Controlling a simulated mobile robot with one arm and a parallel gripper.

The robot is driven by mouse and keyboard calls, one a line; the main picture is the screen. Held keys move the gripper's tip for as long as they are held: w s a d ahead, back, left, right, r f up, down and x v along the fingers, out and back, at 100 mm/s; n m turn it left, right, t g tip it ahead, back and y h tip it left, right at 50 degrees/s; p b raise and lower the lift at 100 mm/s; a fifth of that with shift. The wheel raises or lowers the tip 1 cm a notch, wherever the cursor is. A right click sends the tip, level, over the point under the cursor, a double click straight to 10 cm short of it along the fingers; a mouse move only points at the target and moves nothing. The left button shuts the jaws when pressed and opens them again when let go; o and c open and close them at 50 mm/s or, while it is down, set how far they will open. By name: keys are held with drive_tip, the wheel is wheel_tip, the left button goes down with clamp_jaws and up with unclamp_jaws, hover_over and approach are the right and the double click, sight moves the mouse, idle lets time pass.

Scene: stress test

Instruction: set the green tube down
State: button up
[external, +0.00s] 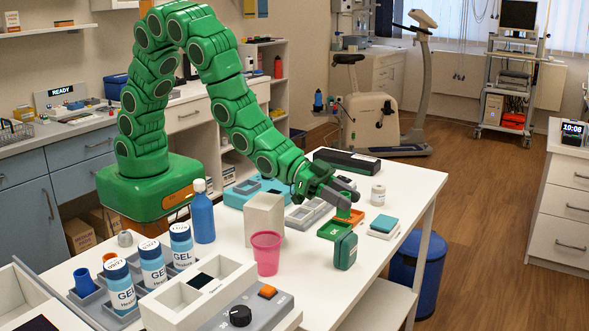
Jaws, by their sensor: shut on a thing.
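My gripper (346,203), dark grey at the end of my green arm, is over the right half of the white table (411,189). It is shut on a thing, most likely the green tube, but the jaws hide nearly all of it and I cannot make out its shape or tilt. Just below the jaws are an orange tray (352,216) and a green tray (331,231) with a light label. I cannot tell whether the held thing touches either tray.
A dark green tin (345,252) stands in front of the trays. A pink cup (266,254) and a beige block (264,219) stand to the left. A white jar (378,194) and a teal-topped box (383,224) are to the right. Gel bottles (152,264) crowd the front left.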

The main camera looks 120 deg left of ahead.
sight(341, 215)
wheel_tip(341, 215, up, 10)
drive_tip(key=f, duration=0.1)
drive_tip(key=s+d+r, duration=0.2)
drive_tip(key=s+d, duration=0.1)
drive_tip(key=d, duration=1.1)
drive_tip(key=s+d+r, duration=0.3)
drive_tip(key=d, duration=1.2)
drive_tip(key=s+d+f, duration=0.3)
drive_tip(key=s+d, duration=0.6)
drive_tip(key=s, duration=0.5)
drive_tip(key=s+d+f, duration=0.2)
drive_tip(key=s+d, duration=0.7)
drive_tip(key=s, duration=0.4)
drive_tip(key=shift+f, duration=6.45)
drive_tip(key=shift+f, duration=0.1)
